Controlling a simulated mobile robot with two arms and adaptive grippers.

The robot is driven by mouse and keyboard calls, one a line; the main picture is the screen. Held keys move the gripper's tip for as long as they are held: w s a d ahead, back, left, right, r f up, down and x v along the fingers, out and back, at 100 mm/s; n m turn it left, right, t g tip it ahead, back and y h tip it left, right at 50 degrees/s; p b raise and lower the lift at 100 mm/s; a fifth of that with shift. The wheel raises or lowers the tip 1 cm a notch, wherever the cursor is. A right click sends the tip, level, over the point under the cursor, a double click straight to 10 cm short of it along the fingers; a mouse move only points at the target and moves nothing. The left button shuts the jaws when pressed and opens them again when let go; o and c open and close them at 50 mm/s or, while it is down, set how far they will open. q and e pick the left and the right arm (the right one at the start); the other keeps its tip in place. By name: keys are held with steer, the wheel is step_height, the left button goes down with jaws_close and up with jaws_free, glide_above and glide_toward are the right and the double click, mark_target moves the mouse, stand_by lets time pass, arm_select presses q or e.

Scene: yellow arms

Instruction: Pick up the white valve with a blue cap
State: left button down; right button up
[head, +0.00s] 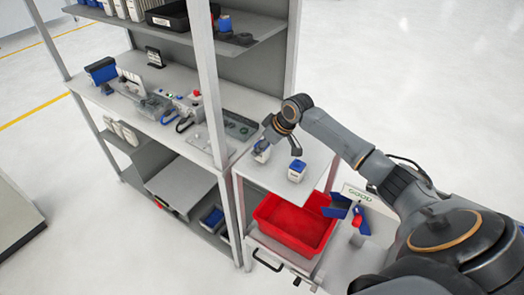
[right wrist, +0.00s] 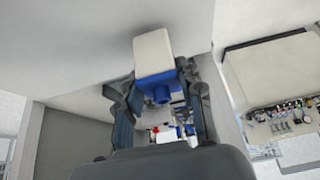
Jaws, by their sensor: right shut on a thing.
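A white valve with a blue cap (right wrist: 152,54) is between the fingers of my right gripper (right wrist: 158,100), which is shut on it. In the head view the same valve (head: 261,153) shows partly under the right gripper (head: 279,142), near the left side of the small white table top. I cannot tell whether it touches the surface. A second white valve with a blue cap (head: 296,172) stands upright on the table top, to the right of the held one. My left gripper is not in view.
The white table top (head: 274,178) is otherwise mostly clear. A grey shelf rack (head: 170,78) with parts stands at the left.

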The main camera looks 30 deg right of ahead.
steer(key=shift+w+r+b, duration=0.1)
steer(key=shift+r+b, duration=0.35)
steer(key=shift+r, duration=0.25)
steer(key=s+a+r+b, duration=0.2)
steer(key=s+r+b, duration=0.2)
steer(key=s+r, duration=0.6)
steer(key=shift+s+a+r, duration=0.15)
steer(key=shift+s+a, duration=0.1)
steer(key=shift+s, duration=1.75)
